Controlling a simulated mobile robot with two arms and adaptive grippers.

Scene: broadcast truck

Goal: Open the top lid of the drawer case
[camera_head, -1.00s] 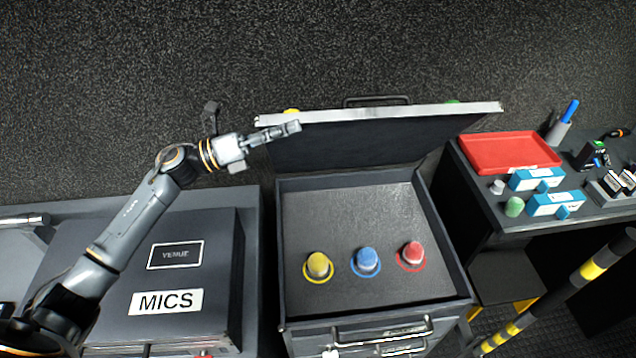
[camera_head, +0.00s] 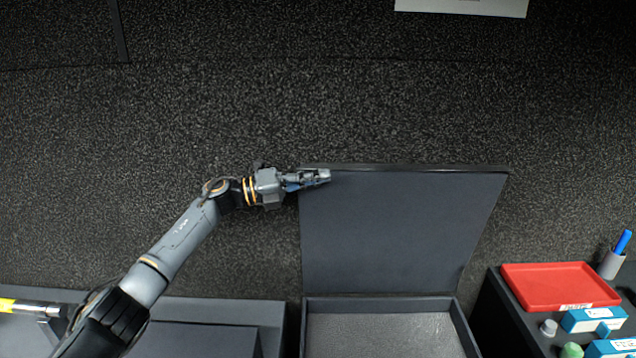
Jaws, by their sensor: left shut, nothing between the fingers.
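The drawer case (camera_head: 464,330) stands at the bottom centre, with only the back of its dark top compartment in the picture. Its lid (camera_head: 395,235) stands raised at the back, roughly upright, with its dark inner face toward me. My left gripper (camera_head: 325,176) is shut and empty at the upper left corner of the lid, in front of its edge in the picture. I cannot tell whether the fingers touch the lid. My right gripper is not in view.
A side table at the right bears a red tray (camera_head: 558,287), blue-and-white boxes (camera_head: 594,319), a green cap (camera_head: 572,350) and a cup with a blue pen (camera_head: 612,264). A dark case top (camera_head: 200,340) lies at the lower left. A dark speckled wall is behind.

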